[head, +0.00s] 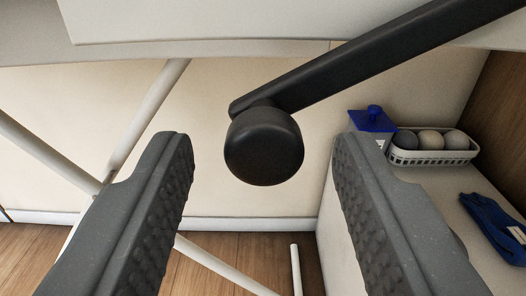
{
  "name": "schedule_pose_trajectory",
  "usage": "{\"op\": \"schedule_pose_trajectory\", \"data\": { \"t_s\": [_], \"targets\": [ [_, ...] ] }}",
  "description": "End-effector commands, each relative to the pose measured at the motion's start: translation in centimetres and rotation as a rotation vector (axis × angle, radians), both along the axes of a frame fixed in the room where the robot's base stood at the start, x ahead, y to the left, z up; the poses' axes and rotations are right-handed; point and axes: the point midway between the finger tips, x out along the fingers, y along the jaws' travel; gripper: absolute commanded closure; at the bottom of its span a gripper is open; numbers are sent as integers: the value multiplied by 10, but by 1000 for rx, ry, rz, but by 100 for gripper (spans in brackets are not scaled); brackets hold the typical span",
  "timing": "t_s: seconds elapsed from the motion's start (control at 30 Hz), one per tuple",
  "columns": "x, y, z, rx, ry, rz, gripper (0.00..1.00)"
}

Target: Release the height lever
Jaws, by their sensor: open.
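The height lever (370,58) is a black bar that slants down from the upper right. It ends in a round black knob (264,146) near the middle of the view. My gripper (263,155) is open, with one grey textured finger on each side of the knob. Gaps show between the knob and both fingers in the picture. How far the knob is from the fingertips in depth is hard to tell.
A pale panel (200,25) spans the top, with white tubes (150,110) below it at left. At right, a white surface (440,195) bears a basket of balls (432,157), a blue lidded item (373,122) and a blue cloth-like item (492,228).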

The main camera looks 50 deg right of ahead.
Motion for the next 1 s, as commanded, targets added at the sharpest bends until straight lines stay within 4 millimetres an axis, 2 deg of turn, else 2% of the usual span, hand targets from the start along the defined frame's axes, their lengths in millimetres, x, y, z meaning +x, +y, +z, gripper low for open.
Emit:
{"op": "schedule_pose_trajectory", "data": {
  "t_s": [0.17,0.3,0.33,0.7,1.0],
  "targets": [
    [0,0,0,0,0,0,55],
    [0,0,1,0,-1,0,94],
    [0,0,1,0,-1,0,100],
    [-3,-3,-1,-47,58,-1,100],
    [-10,-5,-14,-149,188,5,100]
  ]
}}
